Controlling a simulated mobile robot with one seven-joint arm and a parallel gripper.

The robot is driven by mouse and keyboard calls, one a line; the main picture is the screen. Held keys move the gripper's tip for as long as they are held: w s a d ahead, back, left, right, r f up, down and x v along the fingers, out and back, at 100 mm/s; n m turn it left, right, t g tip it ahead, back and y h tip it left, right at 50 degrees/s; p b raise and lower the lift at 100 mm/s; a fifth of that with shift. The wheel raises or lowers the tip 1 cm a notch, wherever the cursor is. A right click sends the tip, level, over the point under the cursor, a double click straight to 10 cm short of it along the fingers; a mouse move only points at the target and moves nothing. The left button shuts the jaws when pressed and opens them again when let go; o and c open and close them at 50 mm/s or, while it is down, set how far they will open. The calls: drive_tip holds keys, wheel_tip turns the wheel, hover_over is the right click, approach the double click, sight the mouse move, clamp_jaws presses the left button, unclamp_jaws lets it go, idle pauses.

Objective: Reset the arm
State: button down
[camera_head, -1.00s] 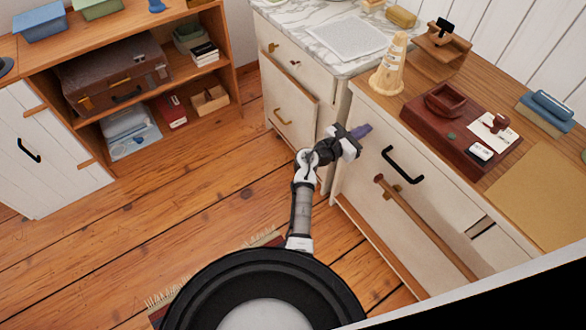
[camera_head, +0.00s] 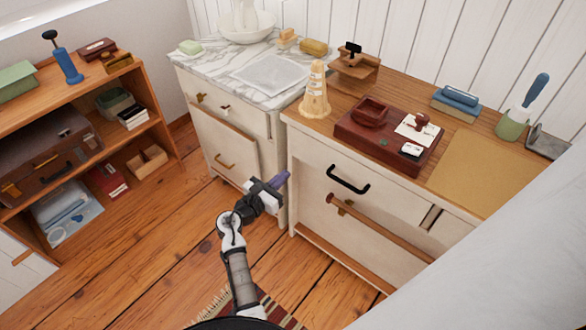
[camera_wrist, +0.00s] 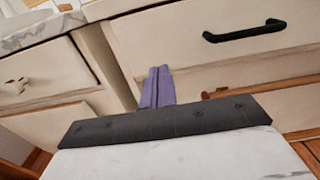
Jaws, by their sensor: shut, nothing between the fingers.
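My gripper (camera_head: 280,180) is at the end of my arm, in front of the cabinets and below their tops. Its purple fingers also show in the wrist view (camera_wrist: 158,87). They are together with nothing between them. In the wrist view they point toward the gap between the two cabinets, with a black drawer handle (camera_wrist: 245,31) to the upper right. I cannot tell whether the fingertips touch the cabinet front.
The wooden-topped cabinet (camera_head: 320,205) has a black handle (camera_head: 347,181) and a wooden bar (camera_head: 385,228) on its front. The marble-topped cabinet (camera_head: 225,135) stands to its left. An open shelf (camera_head: 160,135) is at the left. Wooden floor (camera_head: 140,250) between them is clear.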

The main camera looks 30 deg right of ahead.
drive_tip(key=shift+v, duration=1.65)
drive_tip(key=shift+r, duration=0.1)
